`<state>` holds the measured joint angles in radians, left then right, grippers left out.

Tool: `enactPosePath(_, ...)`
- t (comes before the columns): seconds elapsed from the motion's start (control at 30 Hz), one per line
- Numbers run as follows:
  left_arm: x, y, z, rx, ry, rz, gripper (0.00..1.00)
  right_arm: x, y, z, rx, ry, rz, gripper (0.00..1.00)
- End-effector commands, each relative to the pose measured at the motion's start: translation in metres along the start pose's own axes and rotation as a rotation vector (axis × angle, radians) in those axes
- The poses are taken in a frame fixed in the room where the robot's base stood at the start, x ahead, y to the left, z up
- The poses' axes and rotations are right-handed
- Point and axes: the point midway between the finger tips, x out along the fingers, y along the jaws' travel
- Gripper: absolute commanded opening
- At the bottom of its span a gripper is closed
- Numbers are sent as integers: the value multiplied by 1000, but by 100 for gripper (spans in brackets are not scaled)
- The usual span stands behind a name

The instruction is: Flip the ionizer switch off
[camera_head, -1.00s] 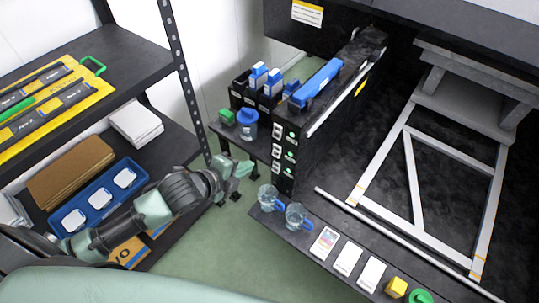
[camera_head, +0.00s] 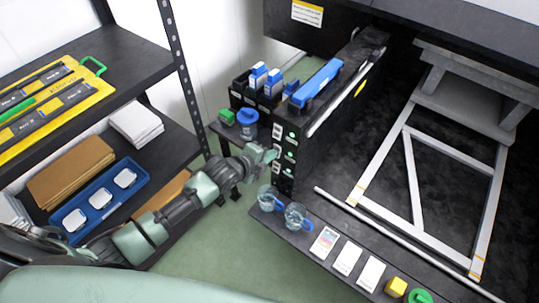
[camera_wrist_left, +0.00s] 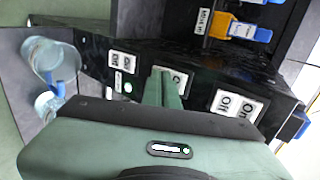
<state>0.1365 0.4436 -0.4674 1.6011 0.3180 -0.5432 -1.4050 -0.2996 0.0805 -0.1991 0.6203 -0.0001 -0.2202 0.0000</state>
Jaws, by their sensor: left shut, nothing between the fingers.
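The switches sit on the narrow end of a black printer housing (camera_head: 291,128), in a column with white plates and small green lights. My left gripper (camera_head: 268,154) is shut and empty, its tips close to the middle of this column. In the left wrist view the green fingers (camera_wrist_left: 164,86) are shut in front of the middle switch plate (camera_wrist_left: 181,80), partly hiding it. Contact cannot be told. I cannot read which switch is the ionizer.
Two clear cups with blue handles (camera_head: 296,215) stand on the ledge just below the switches. Ink bottles (camera_head: 272,82) and a blue-lidded jar (camera_head: 247,120) stand on a shelf behind. A shelf rack (camera_head: 95,60) is at left. Open floor lies between.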

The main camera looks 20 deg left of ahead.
Motion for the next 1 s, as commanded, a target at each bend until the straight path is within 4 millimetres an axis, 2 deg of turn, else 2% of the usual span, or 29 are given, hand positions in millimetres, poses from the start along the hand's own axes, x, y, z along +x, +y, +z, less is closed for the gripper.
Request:
enactPosePath(0.17,2,3,0,0,-1,-10,0,5,-2,0,1,1,-2,0)
enactPosePath(0.33,13,10,1,0,-2,-108,0,32,-3,2,0,1,-3,0)
enactPosePath(0.4,8,1,1,-1,-3,-103,0,21,-3,2,0,-1,-3,0)
enactPosePath(0.67,6,-2,1,-1,-3,-102,0,18,-3,2,0,-1,-3,0)
enactPosePath(1.0,-2,-19,2,-1,-3,-113,0,2,-2,0,0,0,-3,0)
